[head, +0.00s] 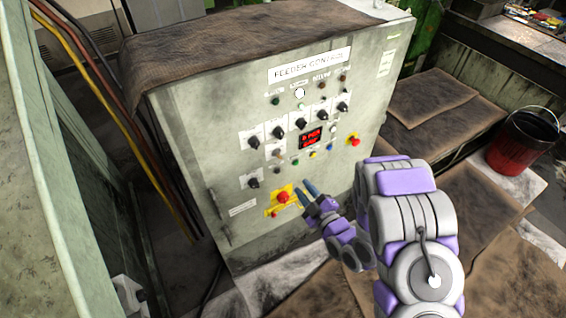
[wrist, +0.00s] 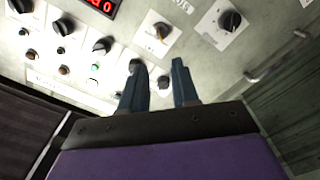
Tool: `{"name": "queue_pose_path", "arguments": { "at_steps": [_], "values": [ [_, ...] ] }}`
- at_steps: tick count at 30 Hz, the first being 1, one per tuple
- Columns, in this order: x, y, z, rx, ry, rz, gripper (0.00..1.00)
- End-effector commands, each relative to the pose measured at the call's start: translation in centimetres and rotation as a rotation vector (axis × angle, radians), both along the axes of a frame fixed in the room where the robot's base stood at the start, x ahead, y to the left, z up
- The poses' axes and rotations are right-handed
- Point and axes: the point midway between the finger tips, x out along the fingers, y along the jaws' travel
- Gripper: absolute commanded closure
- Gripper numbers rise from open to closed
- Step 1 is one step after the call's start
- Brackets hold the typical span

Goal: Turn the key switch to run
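The grey feeder control cabinet (head: 225,110) stands ahead, its sloped panel full of knobs and lamps. A small brass-coloured switch on a white plate, apparently the key switch (head: 277,153), sits left of the red display (head: 312,138). It also shows in the wrist view (wrist: 160,32), above the gap between my fingers. Its labels and exact setting are too small to read. My gripper (head: 303,188) is open and empty, low in front of the panel beside the red emergency button (head: 283,197). In the wrist view my gripper (wrist: 158,66) has its two fingers apart.
Black knobs surround the brass switch, including one at lower left (head: 253,182). A door handle (wrist: 278,55) juts out in the wrist view. A red bucket (head: 520,140) stands far right.

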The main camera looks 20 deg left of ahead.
Motion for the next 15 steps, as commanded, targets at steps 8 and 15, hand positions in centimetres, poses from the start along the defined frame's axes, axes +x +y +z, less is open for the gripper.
{"name": "queue_pose_path", "arguments": {
  "at_steps": [8,15],
  "values": [
    [1.9,2.5,-0.6,-0.006,0.001,0.006,0.70],
    [2.8,3.3,-1.0,-0.016,0.012,0.007,0.70]
  ]
}}
